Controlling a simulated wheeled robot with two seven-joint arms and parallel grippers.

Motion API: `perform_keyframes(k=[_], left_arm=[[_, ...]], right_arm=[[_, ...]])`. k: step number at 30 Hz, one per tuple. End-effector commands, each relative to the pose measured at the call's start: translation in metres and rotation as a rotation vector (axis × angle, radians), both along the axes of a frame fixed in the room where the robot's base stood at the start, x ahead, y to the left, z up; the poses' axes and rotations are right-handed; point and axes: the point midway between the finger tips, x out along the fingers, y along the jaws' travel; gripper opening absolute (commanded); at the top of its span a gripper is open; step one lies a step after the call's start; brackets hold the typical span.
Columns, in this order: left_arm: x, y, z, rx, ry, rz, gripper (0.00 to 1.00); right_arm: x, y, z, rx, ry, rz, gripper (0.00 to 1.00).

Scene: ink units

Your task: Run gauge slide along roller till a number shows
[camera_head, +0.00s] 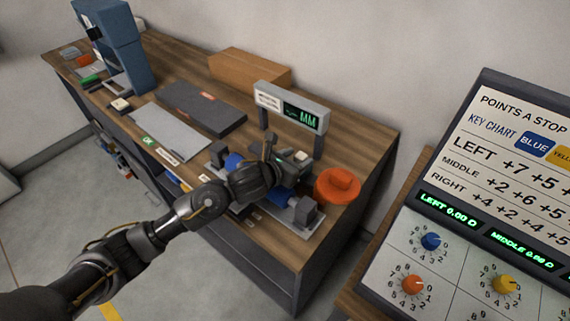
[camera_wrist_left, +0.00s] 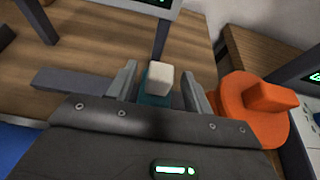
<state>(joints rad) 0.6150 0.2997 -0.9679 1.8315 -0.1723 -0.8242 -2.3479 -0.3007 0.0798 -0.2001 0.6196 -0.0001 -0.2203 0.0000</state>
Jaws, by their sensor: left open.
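The gauge slide shows as a white block (camera_wrist_left: 160,76) on a teal body in the left wrist view, between my two fingers; I cannot tell if they touch it. In the head view its pale top (camera_head: 301,155) shows by my left gripper (camera_head: 290,162), which is open. The blue roller (camera_head: 233,162) lies in a grey stand, its middle hidden by my left arm. The gauge display (camera_head: 302,115) behind it shows MM and no number. My right gripper is out of view.
An orange-red knob-topped disc (camera_head: 338,186) stands right of the roller, near the gripper. Left are a pale plate (camera_head: 170,132), a dark slab (camera_head: 203,107) and a blue machine (camera_head: 120,50). A cardboard-brown box (camera_head: 249,70) sits behind. A chart panel (camera_head: 480,190) stands at right.

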Motion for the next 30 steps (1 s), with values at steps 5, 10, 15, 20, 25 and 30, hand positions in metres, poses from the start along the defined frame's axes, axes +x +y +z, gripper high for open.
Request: perform_keyframes(k=[5, 10, 15, 20, 25, 30], left_arm=[[-0.027, 0.021, 0.012, 0.001, -0.003, -0.003, 0.51], [-0.048, 0.037, 0.024, 0.002, -0.003, -0.002, 0.51], [-0.059, 0.046, 0.030, 0.000, 0.000, -0.001, 0.51], [-0.062, 0.047, 0.032, 0.001, -0.001, -0.003, 0.51], [-0.062, 0.047, 0.032, 0.001, 0.000, -0.003, 0.51], [-0.063, 0.047, 0.030, -0.014, 0.015, 0.008, 0.51]], right_arm=[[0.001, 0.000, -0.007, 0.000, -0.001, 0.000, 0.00], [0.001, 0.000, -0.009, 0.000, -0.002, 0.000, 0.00], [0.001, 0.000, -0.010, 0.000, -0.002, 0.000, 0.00], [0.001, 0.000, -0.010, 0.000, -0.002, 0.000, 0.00], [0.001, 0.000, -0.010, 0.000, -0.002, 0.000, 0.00], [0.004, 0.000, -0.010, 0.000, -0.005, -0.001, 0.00]])
